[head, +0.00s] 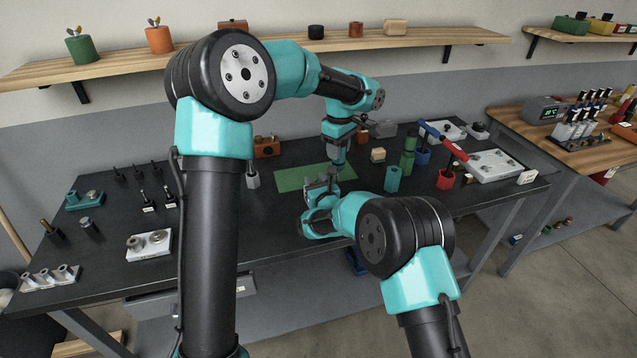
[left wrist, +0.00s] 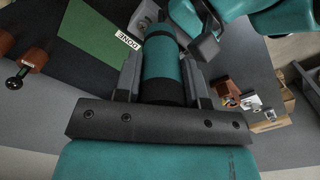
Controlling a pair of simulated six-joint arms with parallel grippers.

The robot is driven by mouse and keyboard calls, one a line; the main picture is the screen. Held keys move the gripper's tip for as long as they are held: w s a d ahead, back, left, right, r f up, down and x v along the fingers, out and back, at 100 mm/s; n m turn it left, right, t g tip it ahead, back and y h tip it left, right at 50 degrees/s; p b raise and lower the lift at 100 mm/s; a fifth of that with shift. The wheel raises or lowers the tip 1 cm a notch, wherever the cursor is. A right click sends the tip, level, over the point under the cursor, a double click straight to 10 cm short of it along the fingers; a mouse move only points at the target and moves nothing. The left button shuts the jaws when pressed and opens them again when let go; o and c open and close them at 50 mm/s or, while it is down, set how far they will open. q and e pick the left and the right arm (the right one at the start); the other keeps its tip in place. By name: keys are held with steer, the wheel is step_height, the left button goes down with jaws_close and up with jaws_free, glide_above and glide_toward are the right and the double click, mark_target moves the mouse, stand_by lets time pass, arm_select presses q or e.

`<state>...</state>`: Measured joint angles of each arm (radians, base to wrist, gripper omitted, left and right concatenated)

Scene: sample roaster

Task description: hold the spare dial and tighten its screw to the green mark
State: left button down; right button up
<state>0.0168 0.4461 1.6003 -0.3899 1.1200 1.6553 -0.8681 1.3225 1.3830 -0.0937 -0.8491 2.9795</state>
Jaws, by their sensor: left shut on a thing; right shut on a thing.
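My left gripper (head: 338,158) points down over the green mat (head: 300,178) and is shut on a teal cylinder with dark bands (left wrist: 165,68), which looks like a screwdriver handle. Its lower end is hidden. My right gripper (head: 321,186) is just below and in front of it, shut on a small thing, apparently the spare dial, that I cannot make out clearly. Grey parts of the right gripper show close to the teal handle in the left wrist view (left wrist: 204,47). The dial's screw and the green mark cannot be seen. I cannot tell whether the tool touches the dial.
A teal cylinder (head: 392,179), a green stack (head: 407,152) and red and blue holders stand right of the mat. White plates with knobs lie at left (head: 149,245) and right (head: 494,165). A DONE label (left wrist: 128,40) lies by the mat.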

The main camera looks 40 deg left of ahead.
arm_select(q)
steer(key=w+a+r, duration=0.3)
steer(key=a+r, duration=0.1)
steer(key=shift+a+r, duration=0.15)
steer(key=shift+r, duration=0.25)
steer(key=shift+f, duration=0.1)
steer(key=shift+f, duration=2.3)
steer(key=shift+f, duration=1.1)
